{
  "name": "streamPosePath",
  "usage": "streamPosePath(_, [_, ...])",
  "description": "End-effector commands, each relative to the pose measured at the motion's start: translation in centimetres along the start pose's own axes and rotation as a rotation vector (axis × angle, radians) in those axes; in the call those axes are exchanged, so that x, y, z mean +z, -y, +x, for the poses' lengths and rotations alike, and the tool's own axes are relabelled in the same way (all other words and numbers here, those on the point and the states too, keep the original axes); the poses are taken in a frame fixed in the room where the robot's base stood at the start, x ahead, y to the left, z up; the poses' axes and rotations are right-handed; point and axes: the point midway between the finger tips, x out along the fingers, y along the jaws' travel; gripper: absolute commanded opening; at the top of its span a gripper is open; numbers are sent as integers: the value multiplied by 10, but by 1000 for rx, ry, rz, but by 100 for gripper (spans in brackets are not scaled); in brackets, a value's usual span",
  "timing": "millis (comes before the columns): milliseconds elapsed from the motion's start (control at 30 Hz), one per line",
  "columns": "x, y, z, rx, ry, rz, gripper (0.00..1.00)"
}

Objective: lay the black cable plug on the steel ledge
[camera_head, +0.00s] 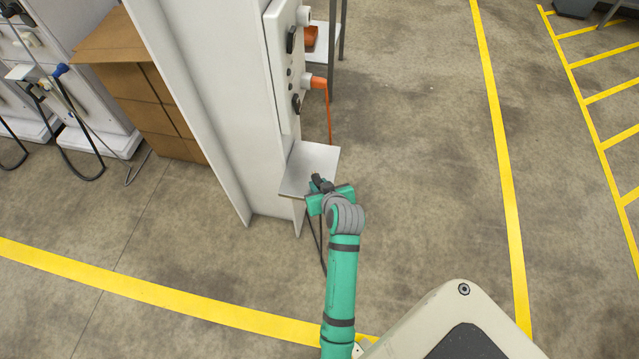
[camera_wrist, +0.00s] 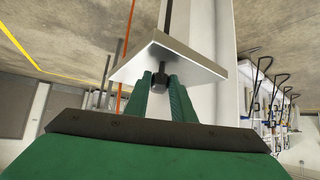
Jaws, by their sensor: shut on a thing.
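The steel ledge (camera_head: 308,160) is a small flat plate on the side of the white column, and it also shows in the wrist view (camera_wrist: 190,60). My green gripper (camera_head: 318,186) is at its near right corner. In the wrist view my gripper (camera_wrist: 160,88) has its two fingers on either side of the black cable plug (camera_wrist: 161,79). The plug's dark end (camera_head: 317,178) overlaps the ledge's near edge in the head view. I cannot tell whether it touches the ledge. A dark cable hangs below the gripper.
A white panel (camera_head: 284,70) with dark sockets is on the column above the ledge. An orange plug (camera_head: 318,82) sits in it, with its orange cable hanging beside the ledge. Cardboard boxes (camera_head: 150,95) stand left.

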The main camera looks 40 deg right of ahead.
Motion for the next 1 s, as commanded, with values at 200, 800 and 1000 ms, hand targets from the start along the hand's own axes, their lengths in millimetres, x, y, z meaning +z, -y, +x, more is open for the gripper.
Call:
streamPosePath(200, [0,0,0,0,0,0,0])
streamPosePath(800, [6,-2,5,3,-1,2,0])
streamPosePath(1000, [10,0,8,0,2,0,0])
